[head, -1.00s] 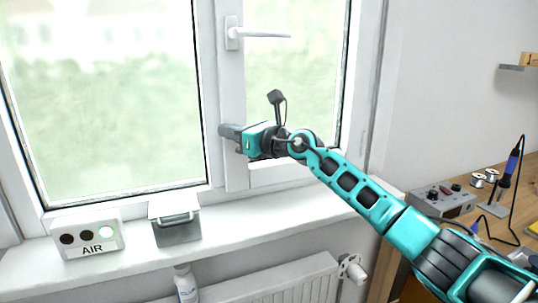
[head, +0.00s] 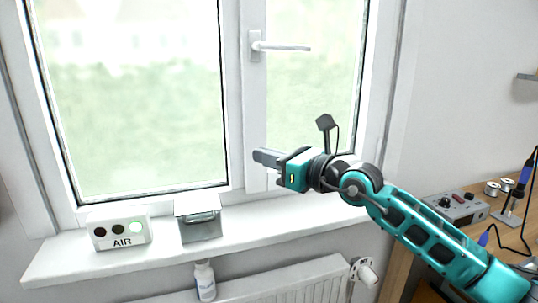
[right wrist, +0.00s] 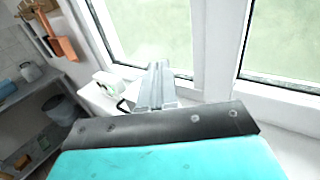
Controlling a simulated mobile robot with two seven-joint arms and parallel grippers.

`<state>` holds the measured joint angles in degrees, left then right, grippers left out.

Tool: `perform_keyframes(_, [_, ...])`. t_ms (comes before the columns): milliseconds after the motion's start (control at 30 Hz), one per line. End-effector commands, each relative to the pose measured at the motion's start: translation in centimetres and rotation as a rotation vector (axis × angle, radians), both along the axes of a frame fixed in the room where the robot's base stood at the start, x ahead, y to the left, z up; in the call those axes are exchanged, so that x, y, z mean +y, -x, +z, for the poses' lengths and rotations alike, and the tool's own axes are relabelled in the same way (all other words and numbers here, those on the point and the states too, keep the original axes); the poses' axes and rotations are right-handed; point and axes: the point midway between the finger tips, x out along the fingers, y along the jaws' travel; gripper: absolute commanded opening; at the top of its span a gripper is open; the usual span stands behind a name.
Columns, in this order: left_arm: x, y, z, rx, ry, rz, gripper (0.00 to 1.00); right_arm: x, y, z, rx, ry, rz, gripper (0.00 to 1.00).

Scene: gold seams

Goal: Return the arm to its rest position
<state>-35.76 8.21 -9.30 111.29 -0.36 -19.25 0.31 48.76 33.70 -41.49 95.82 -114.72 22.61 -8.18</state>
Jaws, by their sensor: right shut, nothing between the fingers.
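My right arm, teal and grey, reaches in from the lower right in the head view. Its gripper (head: 266,158) is in front of the window frame above the sill, fingers pointing left. The fingers are together with nothing between them. In the right wrist view the shut gripper (right wrist: 158,68) points toward the window and sill. My left gripper is in neither view.
The window handle (head: 279,47) is level on the frame. The AIR box (head: 122,231) and a grey lidded box (head: 200,221) stand on the white sill (head: 270,227). A radiator (head: 270,283) is below. A workbench with a soldering station (head: 457,207) is at right.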

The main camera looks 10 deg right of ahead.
Motion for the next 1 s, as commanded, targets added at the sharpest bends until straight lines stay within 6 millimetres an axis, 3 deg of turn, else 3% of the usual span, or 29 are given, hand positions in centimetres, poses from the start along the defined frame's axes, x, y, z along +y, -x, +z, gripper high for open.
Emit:
perform_keyframes(167, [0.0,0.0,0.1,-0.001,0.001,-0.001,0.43,-0.1,1.1,-0.2,0.008,-0.011,0.003,0.00])
perform_keyframes(267, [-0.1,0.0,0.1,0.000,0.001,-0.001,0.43,0.5,2.0,-1.5,0.069,-0.094,0.029,0.00])
perform_keyframes(433, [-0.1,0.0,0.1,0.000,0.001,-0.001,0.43,2.0,4.9,-5.4,0.323,-0.470,0.097,0.00])
perform_keyframes(567, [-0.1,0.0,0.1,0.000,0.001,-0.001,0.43,1.4,7.1,-8.8,0.565,-0.853,0.093,0.00])
perform_keyframes(767, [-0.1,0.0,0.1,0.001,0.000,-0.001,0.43,-1.9,10.1,-16.2,0.922,-1.446,-0.050,0.00])
perform_keyframes(867, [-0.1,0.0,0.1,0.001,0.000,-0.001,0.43,-4.0,12.2,-21.0,1.081,-1.738,-0.180,0.00])
perform_keyframes(1000, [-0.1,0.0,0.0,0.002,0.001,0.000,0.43,-6.8,17.0,-28.4,1.273,-2.136,-0.420,0.00])
